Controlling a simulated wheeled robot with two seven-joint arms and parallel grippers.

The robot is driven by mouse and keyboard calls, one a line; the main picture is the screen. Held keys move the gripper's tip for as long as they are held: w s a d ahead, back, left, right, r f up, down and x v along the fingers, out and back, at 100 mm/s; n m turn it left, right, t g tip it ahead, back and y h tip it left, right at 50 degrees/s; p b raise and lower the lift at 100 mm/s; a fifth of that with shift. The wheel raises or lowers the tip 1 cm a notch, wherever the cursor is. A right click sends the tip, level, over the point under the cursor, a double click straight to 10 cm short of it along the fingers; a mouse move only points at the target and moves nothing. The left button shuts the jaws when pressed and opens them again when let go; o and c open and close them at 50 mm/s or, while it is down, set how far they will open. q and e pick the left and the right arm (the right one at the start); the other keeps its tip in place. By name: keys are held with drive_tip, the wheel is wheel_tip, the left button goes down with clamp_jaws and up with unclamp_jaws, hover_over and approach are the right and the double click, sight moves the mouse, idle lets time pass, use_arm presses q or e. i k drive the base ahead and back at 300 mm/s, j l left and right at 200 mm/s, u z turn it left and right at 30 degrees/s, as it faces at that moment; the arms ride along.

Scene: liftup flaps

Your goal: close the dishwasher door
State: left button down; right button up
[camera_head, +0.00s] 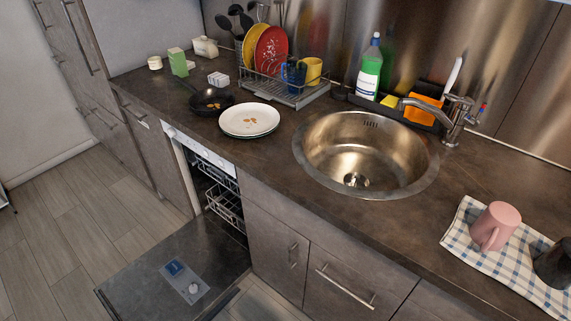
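The dishwasher door (140,285) is folded down, dark and roughly level, just above the wooden floor at the lower left. A pale label with a blue patch (185,281) lies on its upper face. The dishwasher's opening (212,195) is below the counter, with wire racks (225,207) inside and a white control strip (200,149) along the top. Neither of my grippers shows in the head view.
The counter above holds a white plate (249,120), a black pan (211,102), a dish rack (290,95), a round sink (361,150) and a pink mug (496,226) on a checked cloth. Grey drawers (340,285) stand right of the dishwasher. The floor (70,240) left of the door is clear.

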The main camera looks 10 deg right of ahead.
sight(144, 290)
drive_tip(key=j+z, duration=0.45)
drive_tip(key=j, duration=0.15)
drive_tip(key=j+z, duration=0.4)
drive_tip(key=j, duration=0.2)
drive_tip(key=k, duration=0.05)
